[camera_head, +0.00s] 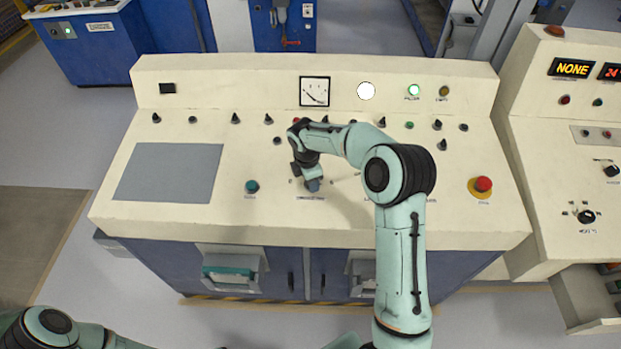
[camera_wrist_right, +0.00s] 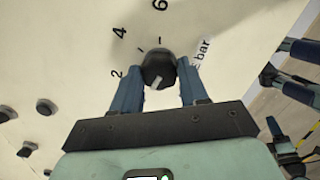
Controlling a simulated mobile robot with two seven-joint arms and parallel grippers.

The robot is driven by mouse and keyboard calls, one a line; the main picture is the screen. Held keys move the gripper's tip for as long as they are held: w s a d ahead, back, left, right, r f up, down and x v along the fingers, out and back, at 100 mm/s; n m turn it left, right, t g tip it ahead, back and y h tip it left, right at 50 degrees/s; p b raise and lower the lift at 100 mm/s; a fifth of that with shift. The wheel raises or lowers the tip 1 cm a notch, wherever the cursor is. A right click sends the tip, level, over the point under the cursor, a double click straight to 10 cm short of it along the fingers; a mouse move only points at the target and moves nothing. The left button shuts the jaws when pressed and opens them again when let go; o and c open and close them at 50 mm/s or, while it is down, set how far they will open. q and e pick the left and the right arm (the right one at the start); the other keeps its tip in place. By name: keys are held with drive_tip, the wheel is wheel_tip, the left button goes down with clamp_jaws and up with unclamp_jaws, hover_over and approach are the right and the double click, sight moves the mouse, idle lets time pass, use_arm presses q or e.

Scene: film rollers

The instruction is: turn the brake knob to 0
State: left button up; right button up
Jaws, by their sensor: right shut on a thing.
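In the right wrist view a round black knob (camera_wrist_right: 158,65) sits on the cream panel, with the printed numbers 2, 4 and 6 around it. Printing ending in "e bar" lies to its right, partly hidden by a finger. A pale mark on the knob lies toward its lower side; no 0 shows. My right gripper (camera_wrist_right: 159,82) has one finger on each side of the knob and is shut on it. In the head view my right gripper (camera_head: 312,186) is down at the console front, hiding the knob. My left arm shows at the bottom left, its gripper outside the picture.
The cream console (camera_head: 250,219) carries several small black knobs along its back. A teal button (camera_head: 252,186) lies left of my right gripper, and a red emergency button (camera_head: 483,184) far right. A gauge (camera_head: 314,91) stands on the back panel. The grey plate (camera_head: 170,172) at left is clear.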

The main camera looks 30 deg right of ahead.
idle(0.3)
drive_tip(key=o, duration=1.1)
drive_tip(key=shift+c, duration=0.2)
wheel_tip(320, 180, up, 13)
drive_tip(key=s+a, duration=0.1)
drive_tip(key=shift+a+r, duration=0.15)
drive_tip(key=shift+a, duration=0.25)
